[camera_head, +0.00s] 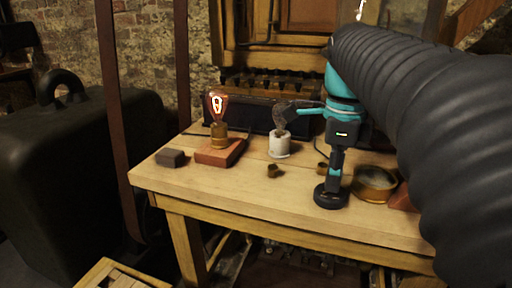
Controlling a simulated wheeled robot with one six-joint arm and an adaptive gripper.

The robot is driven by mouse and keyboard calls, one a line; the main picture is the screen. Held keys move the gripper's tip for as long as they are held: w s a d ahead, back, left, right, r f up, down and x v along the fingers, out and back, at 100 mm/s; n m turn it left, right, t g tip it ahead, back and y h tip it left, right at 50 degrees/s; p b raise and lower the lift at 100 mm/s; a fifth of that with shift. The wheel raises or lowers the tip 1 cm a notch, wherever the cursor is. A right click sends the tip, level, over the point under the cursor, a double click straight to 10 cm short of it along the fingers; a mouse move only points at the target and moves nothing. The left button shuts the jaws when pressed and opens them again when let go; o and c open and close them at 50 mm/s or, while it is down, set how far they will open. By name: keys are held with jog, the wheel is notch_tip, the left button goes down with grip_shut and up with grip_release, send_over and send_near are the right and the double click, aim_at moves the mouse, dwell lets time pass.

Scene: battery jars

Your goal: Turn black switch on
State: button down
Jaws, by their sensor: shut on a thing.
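The black switch (331,201) is a round black piece standing on the wooden table, right of the middle. My gripper (334,184) points straight down over it, its narrow black and teal fingers shut on its top. The fingers hide the upper part of the switch, so I cannot tell its lever position. A bulb (217,105) with a brightly glowing orange filament stands on a brass socket, on a reddish block (220,152) at the table's left.
A white pot (279,147) with a dark piece above it stands mid-table. A round brass dish (374,184) is right of my gripper. The table's front left (215,182) is clear.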

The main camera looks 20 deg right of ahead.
dwell(0.4)
jog(key=c, duration=0.9)
grip_release()
jog(key=shift+o, duration=0.2)
jog(key=shift+r, duration=0.1)
notch_tip(320, 180, up, 12)
jog(key=shift+w, duration=0.1)
